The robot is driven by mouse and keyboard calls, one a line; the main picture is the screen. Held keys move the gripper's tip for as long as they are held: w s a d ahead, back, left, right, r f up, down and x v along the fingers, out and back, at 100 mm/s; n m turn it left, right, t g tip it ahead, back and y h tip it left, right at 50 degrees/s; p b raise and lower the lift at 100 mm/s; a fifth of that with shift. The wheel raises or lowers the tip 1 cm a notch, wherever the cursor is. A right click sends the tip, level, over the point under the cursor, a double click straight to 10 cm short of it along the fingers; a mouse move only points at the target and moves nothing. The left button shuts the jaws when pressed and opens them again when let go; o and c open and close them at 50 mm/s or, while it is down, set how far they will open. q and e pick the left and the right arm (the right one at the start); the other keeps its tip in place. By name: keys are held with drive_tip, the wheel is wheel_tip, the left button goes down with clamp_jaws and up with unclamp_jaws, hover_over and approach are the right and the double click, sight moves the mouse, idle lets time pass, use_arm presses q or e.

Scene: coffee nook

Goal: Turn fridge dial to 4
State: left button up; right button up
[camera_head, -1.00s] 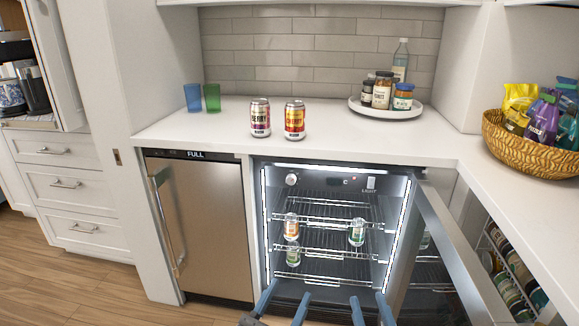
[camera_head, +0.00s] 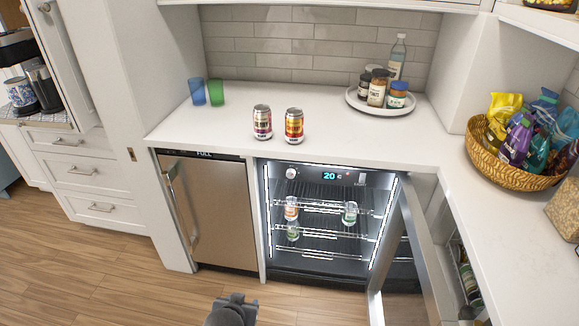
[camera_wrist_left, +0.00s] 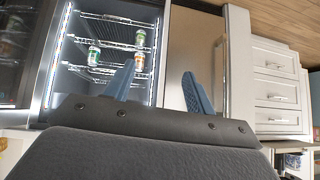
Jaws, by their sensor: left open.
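The fridge (camera_head: 265,225) stands open under the counter with its interior lit. Its dial (camera_head: 291,173) is a small pale round knob at the upper left inside; its setting is too small to read. A display (camera_head: 328,176) beside it reads 20. The left wrist view is turned and shows the fridge's lit frame (camera_wrist_left: 58,60) and shelves. My left gripper (camera_wrist_left: 158,80) has its two blue fingers apart and empty, away from the fridge. In the head view only a dark part of my arm shows at the bottom edge. My right gripper is not in view.
The open fridge door (camera_head: 415,260) swings out to the right. Cans stand on the fridge shelves, and two cans (camera_head: 294,125) on the counter above. A steel appliance (camera_head: 215,215) is left of the fridge. The wood floor (camera_head: 130,275) in front is clear.

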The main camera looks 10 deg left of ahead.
use_arm(q)
drive_tip(key=w+a+n+y+p, duration=0.1)
drive_tip(key=w+a+n+y, duration=0.1)
drive_tip(key=w, duration=0.4)
drive_tip(key=m+t+h+p, duration=0.1)
drive_tip(key=m+t+h, duration=0.25)
drive_tip(key=t, duration=0.55)
approach(290, 175)
drive_tip(key=w, duration=0.2)
drive_tip(key=shift+n+h, duration=0.25)
drive_tip(key=shift+n, duration=0.2)
drive_tip(key=w, duration=0.4)
drive_tip(key=shift+w+d, duration=0.1)
drive_tip(key=shift+w, duration=0.3)
drive_tip(key=shift+w+b, duration=0.4)
drive_tip(key=shift+w, duration=0.55)
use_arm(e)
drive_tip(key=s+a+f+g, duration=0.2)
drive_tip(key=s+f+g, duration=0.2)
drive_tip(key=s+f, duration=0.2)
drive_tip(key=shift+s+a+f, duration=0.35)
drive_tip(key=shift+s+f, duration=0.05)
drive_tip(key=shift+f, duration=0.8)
use_arm(q)
drive_tip(key=c, duration=1)
